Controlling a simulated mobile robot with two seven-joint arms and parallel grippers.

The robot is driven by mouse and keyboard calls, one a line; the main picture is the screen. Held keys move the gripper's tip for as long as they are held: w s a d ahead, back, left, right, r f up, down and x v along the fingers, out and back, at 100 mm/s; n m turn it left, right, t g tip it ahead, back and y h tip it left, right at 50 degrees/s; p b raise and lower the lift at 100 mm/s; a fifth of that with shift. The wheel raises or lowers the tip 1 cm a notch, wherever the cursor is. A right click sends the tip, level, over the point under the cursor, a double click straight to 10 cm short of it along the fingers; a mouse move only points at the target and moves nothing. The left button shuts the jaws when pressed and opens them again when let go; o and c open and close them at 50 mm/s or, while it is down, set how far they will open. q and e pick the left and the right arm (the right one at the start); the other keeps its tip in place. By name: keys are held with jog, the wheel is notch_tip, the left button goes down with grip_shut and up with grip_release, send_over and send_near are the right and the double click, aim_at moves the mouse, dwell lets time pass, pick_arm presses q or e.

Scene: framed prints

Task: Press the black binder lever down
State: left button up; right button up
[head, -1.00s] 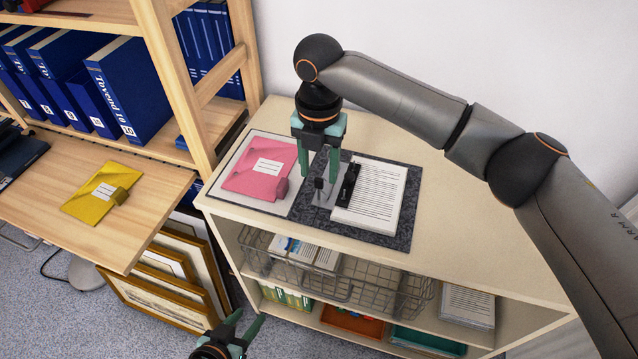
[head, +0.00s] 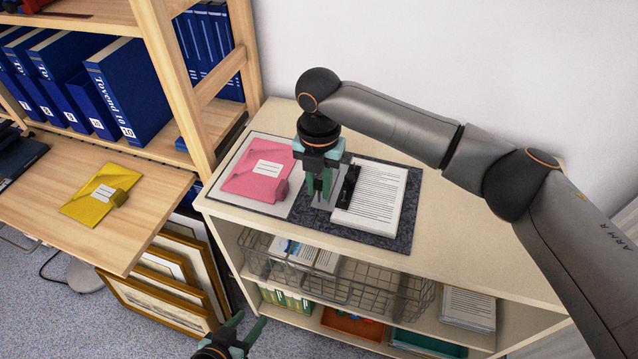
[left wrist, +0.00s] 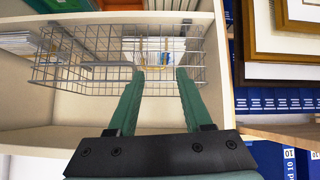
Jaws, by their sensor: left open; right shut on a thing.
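The black binder (head: 349,184) lies along the left edge of a stack of printed paper (head: 377,192) on a dark grey mat (head: 398,233) on top of the cream shelf unit. My right gripper (head: 318,198) is just left of the binder, pointing down, with its fingers close together around the upright black lever, which they mostly hide. My left gripper (head: 245,330) is low at the front of the shelf unit, open and empty. In the left wrist view its fingers (left wrist: 158,75) are spread before the wire basket.
A pink folder (head: 257,172) lies on a pale mat left of the binder. A wire basket (head: 370,294) stands on the shelf below. A yellow folder (head: 100,192) lies on the wooden desk at left. The right side of the shelf top is clear.

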grip_shut()
